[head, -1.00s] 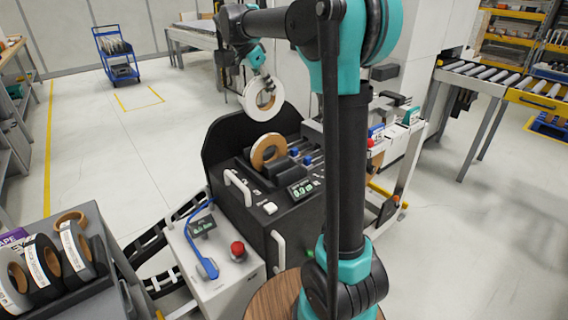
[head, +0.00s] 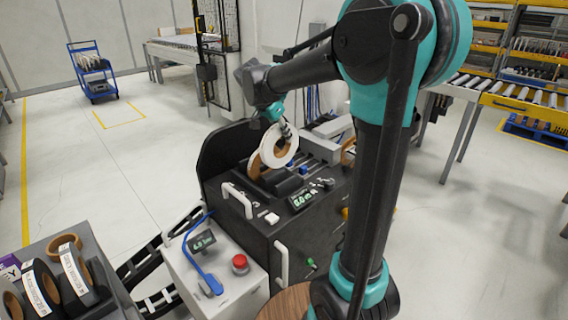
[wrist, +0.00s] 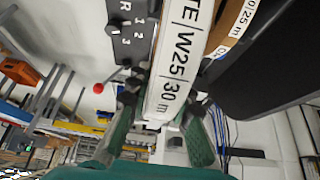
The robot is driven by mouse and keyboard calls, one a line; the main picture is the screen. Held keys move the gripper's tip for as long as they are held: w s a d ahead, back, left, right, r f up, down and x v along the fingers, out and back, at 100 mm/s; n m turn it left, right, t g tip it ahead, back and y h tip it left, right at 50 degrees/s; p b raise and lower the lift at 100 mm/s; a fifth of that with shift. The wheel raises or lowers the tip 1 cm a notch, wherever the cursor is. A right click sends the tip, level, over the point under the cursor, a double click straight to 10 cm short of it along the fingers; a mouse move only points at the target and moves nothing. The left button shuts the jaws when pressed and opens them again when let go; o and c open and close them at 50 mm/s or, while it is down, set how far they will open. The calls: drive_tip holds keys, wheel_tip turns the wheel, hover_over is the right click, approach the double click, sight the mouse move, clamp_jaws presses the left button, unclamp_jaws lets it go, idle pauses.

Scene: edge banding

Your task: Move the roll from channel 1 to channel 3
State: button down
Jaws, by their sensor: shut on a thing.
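My gripper (head: 284,126) is shut on the upper rim of a white roll (head: 293,149). The roll hangs upright over the black machine (head: 262,232), overlapping a brown roll (head: 254,164) that sits in the machine's top. In the wrist view, my gripper (wrist: 162,112) has a finger on each side of the white roll's edge (wrist: 183,55), whose label reads "W25 | 30 m". The brown roll's edge (wrist: 238,18) shows close to it. I cannot tell whether the white roll touches the machine, nor which channel lies under it.
A dark panel (wrist: 127,45) with a selector knob and numbers shows in the wrist view. Another brown roll (head: 348,152) is at the machine's right. A grey control box (head: 225,265) with a red button stands in front. A shelf of rolls (head: 92,240) is at lower left.

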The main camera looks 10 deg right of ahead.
sight(284, 161)
wheel_tip(284, 161, down, 11)
drive_tip(key=shift+r, duration=0.2)
drive_tip(key=shift+f, duration=0.25)
idle(0.3)
drive_tip(key=c, duration=1.3)
unclamp_jaws()
drive_tip(key=shift+c, duration=0.2)
